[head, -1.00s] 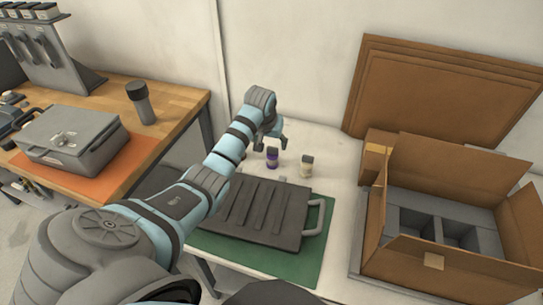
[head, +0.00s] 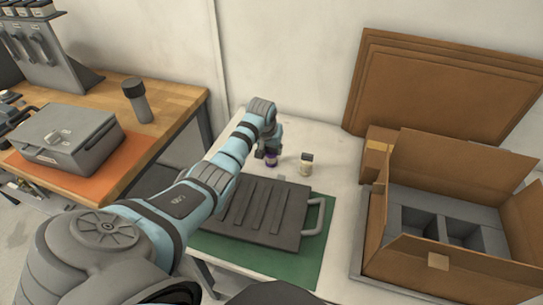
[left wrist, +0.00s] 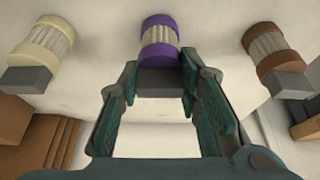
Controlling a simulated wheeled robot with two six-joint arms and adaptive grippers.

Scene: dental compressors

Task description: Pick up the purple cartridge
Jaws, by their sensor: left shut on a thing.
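The purple cartridge (head: 271,160) stands on the white table behind the dark ribbed case; it has purple bands, a pale ribbed middle and a grey block end. In the left wrist view the purple cartridge (left wrist: 159,42) sits between the fingers of my left gripper (left wrist: 160,82). My left gripper (head: 268,151) is shut on it, one finger on each side of its grey block end. The head view does not show whether the cartridge is clear of the table. My right gripper is in neither view.
A cream cartridge (head: 306,164) stands close to the right of the purple one. A brown cartridge (left wrist: 277,56) shows on the other side in the left wrist view. The ribbed case (head: 262,212) lies on a green mat (head: 310,258). An open cardboard box (head: 405,250) stands at right.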

